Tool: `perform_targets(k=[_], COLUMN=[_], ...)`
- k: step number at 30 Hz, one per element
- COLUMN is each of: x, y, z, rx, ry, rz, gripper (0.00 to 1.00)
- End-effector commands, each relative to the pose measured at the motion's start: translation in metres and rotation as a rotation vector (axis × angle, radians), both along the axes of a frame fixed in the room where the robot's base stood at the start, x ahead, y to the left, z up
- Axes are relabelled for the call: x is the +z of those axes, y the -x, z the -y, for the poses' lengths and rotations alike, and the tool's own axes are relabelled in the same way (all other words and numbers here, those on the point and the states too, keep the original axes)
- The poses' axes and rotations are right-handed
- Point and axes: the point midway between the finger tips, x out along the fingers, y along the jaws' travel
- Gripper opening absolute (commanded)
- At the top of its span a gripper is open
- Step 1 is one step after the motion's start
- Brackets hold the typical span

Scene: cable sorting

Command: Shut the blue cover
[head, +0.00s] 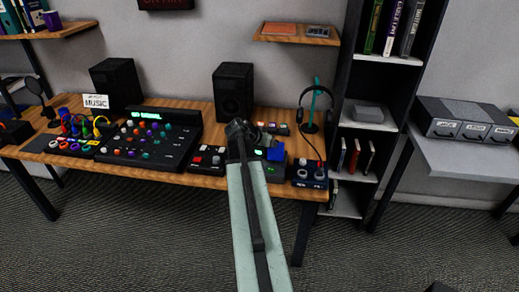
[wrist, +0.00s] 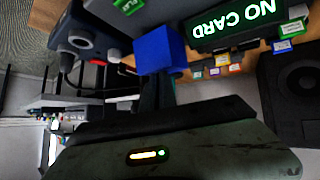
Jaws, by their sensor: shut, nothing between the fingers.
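The blue cover (head: 275,152) is a small blue piece at the right part of the desk, on a grey device (head: 272,172) with green lights. It seems to stand up from the device, but its hinge is not visible. In the wrist view the blue cover (wrist: 160,48) shows as a blue block just beyond my fingertips. My gripper (head: 238,128) is over the desk, left of the cover in the head view. In the wrist view my gripper (wrist: 157,88) is shut and empty, its dark fingers overlapping the cover's lower edge; contact cannot be told.
A "NO CARD" display (wrist: 240,22) is close beside the cover in the wrist view. A black speaker (head: 233,92) stands behind my gripper. A headphone stand (head: 314,108) and a knobbed box (head: 307,173) are to the right. A mixer (head: 148,145) is left.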

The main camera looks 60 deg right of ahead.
Motion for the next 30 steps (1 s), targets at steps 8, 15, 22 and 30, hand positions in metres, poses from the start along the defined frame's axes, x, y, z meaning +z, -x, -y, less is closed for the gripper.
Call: perform_targets(k=[8,15,22,30], x=[-0.007,-0.003,0.000,0.003], y=[0.005,0.002,0.002,0.001], z=[-0.033,-0.056,-0.075,-0.096], rx=[-0.023,-0.017,-0.015,-0.014], ry=[-0.018,-0.017,-0.014,-0.012], rz=[-0.008,-0.007,-0.007,-0.009], gripper=[0.28,0.28,0.28,0.28])
